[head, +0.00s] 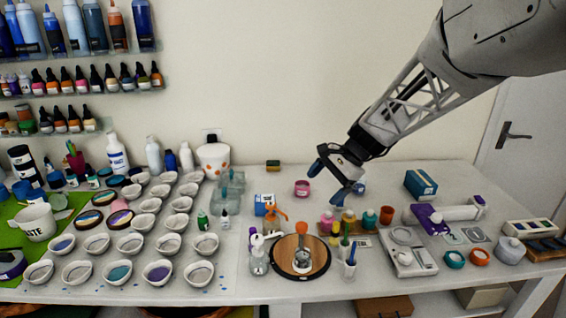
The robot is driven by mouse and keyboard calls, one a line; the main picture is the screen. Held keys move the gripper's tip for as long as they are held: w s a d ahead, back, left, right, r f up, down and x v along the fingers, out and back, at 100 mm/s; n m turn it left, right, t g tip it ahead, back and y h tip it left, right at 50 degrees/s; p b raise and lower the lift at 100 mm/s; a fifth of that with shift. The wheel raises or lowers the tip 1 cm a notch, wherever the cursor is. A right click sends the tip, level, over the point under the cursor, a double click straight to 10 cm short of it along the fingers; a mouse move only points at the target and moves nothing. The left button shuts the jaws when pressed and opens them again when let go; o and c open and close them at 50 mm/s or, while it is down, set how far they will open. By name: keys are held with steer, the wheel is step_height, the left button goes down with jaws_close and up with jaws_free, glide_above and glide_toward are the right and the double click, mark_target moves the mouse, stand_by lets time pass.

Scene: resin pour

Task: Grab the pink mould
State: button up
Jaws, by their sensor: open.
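A small round pink piece (302,187), which looks like the pink mould, stands on the white table towards the back, near the middle. Its top looks hollow with a paler inside. My gripper (327,183) reaches in from the upper right, with its two blue-tipped fingers spread apart and nothing seen between them. I cannot tell the exact height of the fingers above the table.
Small coloured bottles (349,217) stand in front of my gripper, with an orange figure (274,213) and a round wooden turntable (318,255) nearby. Several white bowls (157,272) fill the left. A blue box (420,184) stands at right. The table behind the pink piece is mostly clear.

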steer(key=w+d+f+m+t+y, duration=0.1)
steer(key=w+f+m+y, duration=0.2)
steer(key=w, duration=0.5)
steer(key=w+d+f+m+y, duration=0.1)
steer(key=w+f+m, duration=0.1)
steer(key=w+f, duration=0.45)
steer(key=m+t+y, duration=0.2)
steer(key=m, duration=0.2)
glide_toward(302, 185)
steer(key=shift+s+a+r, duration=0.15)
steer(key=shift+s+a, duration=0.2)
steer(key=shift+a, duration=0.2)
steer(key=shift+s+a+r, duration=0.2)
steer(key=shift+s+a, duration=0.2)
steer(key=shift+a, duration=0.1)
steer(key=shift+x, duration=1.35)
steer(key=shift+s, duration=0.1)
steer(key=shift+x, duration=2.6)
steer(key=shift+s, duration=0.15)
steer(key=c, duration=1)
